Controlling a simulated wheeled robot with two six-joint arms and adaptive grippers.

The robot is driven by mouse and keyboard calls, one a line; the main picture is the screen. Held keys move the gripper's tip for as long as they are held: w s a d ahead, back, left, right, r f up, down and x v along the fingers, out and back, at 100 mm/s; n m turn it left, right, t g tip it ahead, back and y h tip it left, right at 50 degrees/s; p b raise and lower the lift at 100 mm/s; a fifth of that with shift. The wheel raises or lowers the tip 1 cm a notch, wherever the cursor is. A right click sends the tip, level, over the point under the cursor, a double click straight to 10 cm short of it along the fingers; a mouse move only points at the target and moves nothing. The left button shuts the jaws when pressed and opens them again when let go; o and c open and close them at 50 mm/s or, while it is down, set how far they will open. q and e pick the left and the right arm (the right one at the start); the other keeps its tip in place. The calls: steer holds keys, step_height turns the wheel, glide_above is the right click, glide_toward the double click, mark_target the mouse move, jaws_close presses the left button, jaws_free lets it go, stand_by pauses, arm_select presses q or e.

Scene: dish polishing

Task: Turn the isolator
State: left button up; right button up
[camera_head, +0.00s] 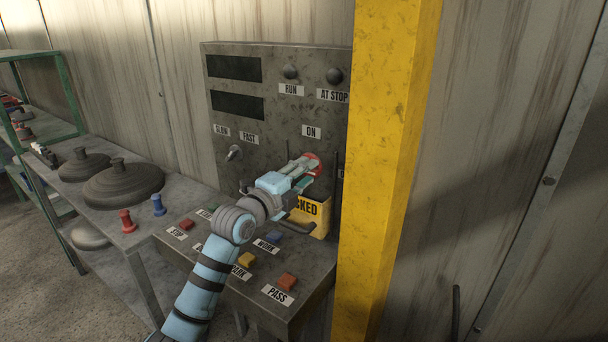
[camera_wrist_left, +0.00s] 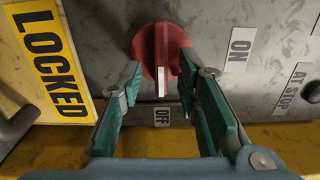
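The isolator is a red round knob (camera_head: 315,158) with a raised grip bar on the grey control panel. In the left wrist view the red knob (camera_wrist_left: 160,50) has its white mark toward the OFF label (camera_wrist_left: 162,117); the ON label (camera_wrist_left: 240,48) is to the right. My left gripper (camera_head: 306,165) is at the knob. In the wrist view its two teal fingers (camera_wrist_left: 163,72) are apart, one on each side of the bar, with a visible gap; contact cannot be told. My right gripper is not in view.
A yellow LOCKED sign (camera_wrist_left: 48,58) is close beside the knob. A yellow post (camera_head: 388,170) stands just right of the panel. A bench at left holds dark round dishes (camera_head: 124,187).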

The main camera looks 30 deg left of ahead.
arm_select(q)
steer(key=s+a, duration=0.1)
steer(key=s, duration=1)
steer(key=shift+s+a, duration=0.3)
steer(key=shift+s, duration=0.1)
